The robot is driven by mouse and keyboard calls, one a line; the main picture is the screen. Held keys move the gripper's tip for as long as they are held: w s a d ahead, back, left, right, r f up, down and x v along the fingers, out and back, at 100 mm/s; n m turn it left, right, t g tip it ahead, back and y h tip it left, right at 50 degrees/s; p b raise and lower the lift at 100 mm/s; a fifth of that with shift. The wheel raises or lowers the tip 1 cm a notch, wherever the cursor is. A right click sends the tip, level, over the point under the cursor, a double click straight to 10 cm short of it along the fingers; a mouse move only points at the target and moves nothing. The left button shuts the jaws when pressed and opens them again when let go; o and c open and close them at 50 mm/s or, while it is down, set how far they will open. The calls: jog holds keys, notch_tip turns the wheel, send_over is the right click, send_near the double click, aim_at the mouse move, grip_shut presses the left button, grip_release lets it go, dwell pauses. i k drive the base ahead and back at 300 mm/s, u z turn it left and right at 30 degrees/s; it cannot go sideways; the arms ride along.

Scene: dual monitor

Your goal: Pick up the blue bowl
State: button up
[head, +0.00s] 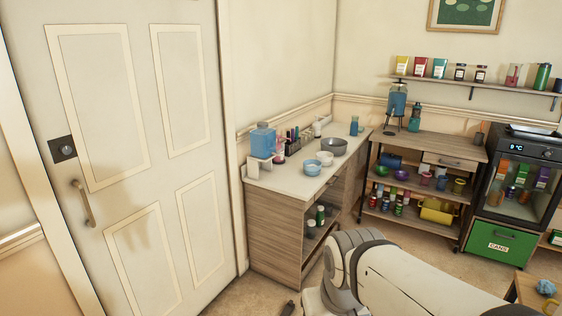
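The blue bowl (312,167) is a small light-blue bowl. It sits upright on the pale top of the wooden counter (268,182), near its front edge. A white bowl (325,158) is just behind it to the right, and a larger grey bowl (333,146) is farther back. My arm (400,275) crosses the bottom of the view, in front of and below the counter, well apart from the bowl. I cannot make out my gripper in this view.
A blue container on a white stand (262,145) is left of the bowls, with bottles in a rack (295,137) behind. A closed door (135,150) fills the left. A shelf cart (430,150) and a glass-fronted appliance (520,180) stand at right.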

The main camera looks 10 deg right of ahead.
aim_at(312, 168)
jog(key=i, duration=1.4)
jog(key=z, duration=1.35)
jog(key=i, duration=1.75)
jog(key=u, duration=1.5)
